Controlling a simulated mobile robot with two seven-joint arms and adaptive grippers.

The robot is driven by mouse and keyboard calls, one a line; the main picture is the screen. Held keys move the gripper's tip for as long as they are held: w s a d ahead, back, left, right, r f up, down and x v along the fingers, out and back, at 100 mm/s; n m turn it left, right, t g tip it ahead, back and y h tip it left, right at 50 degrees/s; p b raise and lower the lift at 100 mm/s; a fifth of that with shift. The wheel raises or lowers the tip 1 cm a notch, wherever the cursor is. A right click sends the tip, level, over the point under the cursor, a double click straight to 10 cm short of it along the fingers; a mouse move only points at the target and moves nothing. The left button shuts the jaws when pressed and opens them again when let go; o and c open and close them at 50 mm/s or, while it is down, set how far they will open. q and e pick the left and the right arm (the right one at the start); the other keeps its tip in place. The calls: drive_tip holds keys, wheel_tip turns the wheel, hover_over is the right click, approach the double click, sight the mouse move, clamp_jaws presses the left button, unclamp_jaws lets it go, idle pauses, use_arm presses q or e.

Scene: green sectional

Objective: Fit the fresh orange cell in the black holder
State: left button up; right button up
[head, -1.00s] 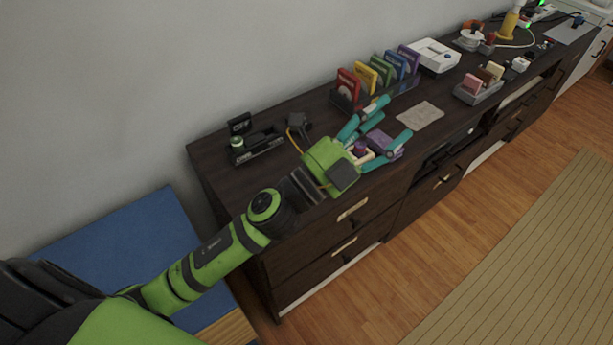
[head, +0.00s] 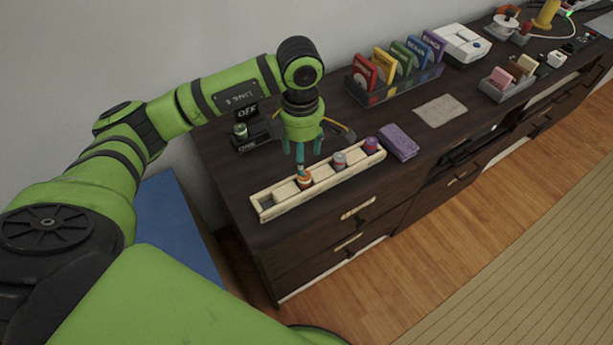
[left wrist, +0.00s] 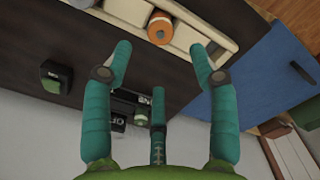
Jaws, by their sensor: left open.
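The orange cell (head: 305,181) stands in a cream wooden tray (head: 268,207) at the dresser's front edge; it also shows in the left wrist view (left wrist: 160,28). The black holder (head: 262,139) is behind the tray, with a green-banded cell (head: 240,130) at its left end and an OFF sign (head: 246,112). My left gripper (head: 302,166) points down just above and behind the orange cell. In the left wrist view its teal fingers (left wrist: 160,62) are spread and empty, with the cell beyond their tips. My right gripper is out of view.
A rack of coloured cases (head: 375,94) stands behind. A beige cloth (head: 441,110) lies farther right.

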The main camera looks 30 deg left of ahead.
sight(305, 175)
use_arm(q)
drive_tip(key=f, duration=0.2)
drive_tip(key=f+p, duration=0.1)
drive_tip(key=f, duration=0.1)
drive_tip(key=f+p, duration=0.1)
drive_tip(key=f, duration=0.1)
drive_tip(key=shift+d+f, duration=0.3)
drive_tip(key=shift+d, duration=0.1)
clamp_jaws()
